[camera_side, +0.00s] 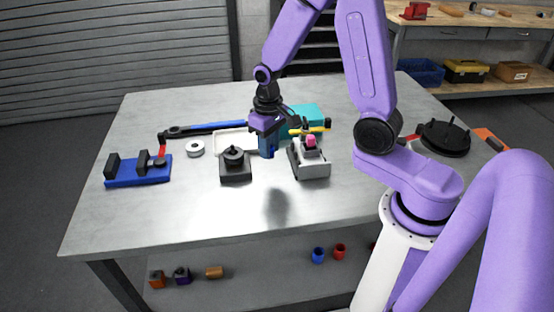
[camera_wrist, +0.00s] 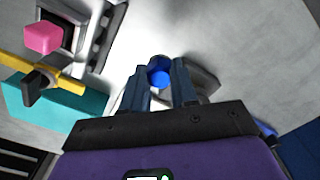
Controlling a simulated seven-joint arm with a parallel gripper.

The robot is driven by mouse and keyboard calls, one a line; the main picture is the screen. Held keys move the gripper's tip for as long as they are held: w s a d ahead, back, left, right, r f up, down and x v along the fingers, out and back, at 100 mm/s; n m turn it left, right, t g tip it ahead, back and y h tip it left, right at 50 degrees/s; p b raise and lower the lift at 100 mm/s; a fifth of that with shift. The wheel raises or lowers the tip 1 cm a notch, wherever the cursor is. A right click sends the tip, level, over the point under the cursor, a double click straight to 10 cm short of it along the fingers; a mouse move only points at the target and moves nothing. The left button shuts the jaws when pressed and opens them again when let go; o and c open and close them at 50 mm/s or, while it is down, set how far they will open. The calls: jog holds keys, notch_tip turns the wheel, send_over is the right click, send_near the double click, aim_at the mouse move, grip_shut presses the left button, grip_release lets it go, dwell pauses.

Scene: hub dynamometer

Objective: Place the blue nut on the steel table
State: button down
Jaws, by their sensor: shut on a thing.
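My gripper (camera_side: 267,150) points down above the middle of the steel table (camera_side: 180,222). Its fingers look dark blue in the side view and stand apart from the tabletop, with a shadow below. In the wrist view the blue nut (camera_wrist: 159,70) sits between the two fingertips, and my gripper is shut on it. The fingers cover part of its sides. In the side view I cannot tell the nut from the fingers.
A dark round fixture (camera_side: 235,165) stands left of my gripper, and a grey device with a pink block (camera_side: 311,141) stands right. Behind are a white tray (camera_side: 229,138) and a teal box (camera_side: 308,114). A blue vise-like fixture (camera_side: 138,171) is at left. The table's front is clear.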

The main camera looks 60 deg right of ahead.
jog(key=w+d+r+m, duration=0.3)
jog(key=d+r+m, duration=0.15)
jog(key=d, duration=0.35)
notch_tip(320, 180, up, 6)
jog(key=f+m, duration=0.1)
jog(key=m, duration=0.3)
send_over(291, 136)
jog(key=s+a, duration=0.2)
jog(key=a, duration=0.1)
jog(key=f, duration=1.7)
jog(key=shift+w+d, duration=0.1)
jog(key=shift+w, duration=0.15)
jog(key=shift+f, duration=0.15)
jog(key=c, duration=0.9)
grip_release()
